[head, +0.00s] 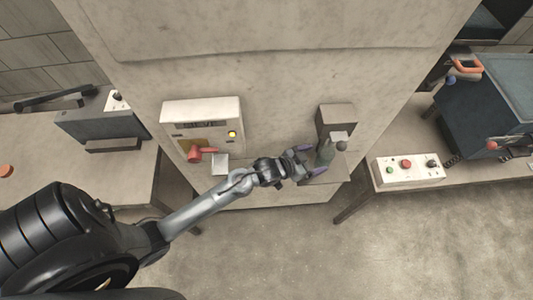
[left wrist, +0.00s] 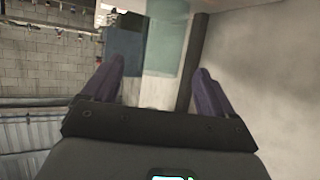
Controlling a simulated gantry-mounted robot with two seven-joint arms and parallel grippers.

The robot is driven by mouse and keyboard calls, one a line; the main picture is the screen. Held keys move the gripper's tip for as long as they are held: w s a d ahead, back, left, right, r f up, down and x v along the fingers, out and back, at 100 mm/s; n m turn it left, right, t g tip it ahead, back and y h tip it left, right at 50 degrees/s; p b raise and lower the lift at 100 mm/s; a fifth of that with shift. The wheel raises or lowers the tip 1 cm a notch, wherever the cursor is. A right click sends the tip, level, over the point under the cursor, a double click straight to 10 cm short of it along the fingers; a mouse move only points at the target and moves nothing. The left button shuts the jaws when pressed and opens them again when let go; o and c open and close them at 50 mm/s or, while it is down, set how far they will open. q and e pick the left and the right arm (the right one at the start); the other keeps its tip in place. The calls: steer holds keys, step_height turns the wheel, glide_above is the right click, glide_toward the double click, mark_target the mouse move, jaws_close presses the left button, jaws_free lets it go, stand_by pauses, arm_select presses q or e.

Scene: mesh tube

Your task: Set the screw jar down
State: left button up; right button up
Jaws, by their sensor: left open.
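The screw jar (head: 325,153) looks small, greenish and upright in the head view, at the right end of the middle ledge. In the left wrist view a pale teal, see-through shape (left wrist: 170,48), probably the jar, shows between and beyond the fingertips. My left gripper (head: 312,161) is open, its purple fingers spread on either side near the jar. In the left wrist view the open left gripper (left wrist: 160,68) shows a clear gap between its fingers. Whether they touch the jar cannot be told. My right gripper is not in view.
A grey device (head: 336,121) stands just behind the jar. A white box (head: 203,122) with a yellow light and red handle is left of it on the ledge. A button panel (head: 408,169) sits on the right table. The floor in front is clear.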

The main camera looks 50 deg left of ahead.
arm_select(q)
steer(key=s+a+r+n+g+y, duration=0.1)
steer(key=s+g, duration=0.8)
steer(key=s, duration=1.7)
step_height(320, 180, up, 2)
steer(key=shift+s+a+r+y, duration=0.1)
steer(key=shift+s+a+y, duration=0.2)
steer(key=shift+a+y, duration=0.75)
steer(key=shift+d, duration=0.15)
step_height(320, 180, up, 18)
steer(key=p, duration=1.7)
steer(key=shift+f+p, duration=0.2)
steer(key=shift+p, duration=0.1)
steer(key=shift+f, duration=0.15)
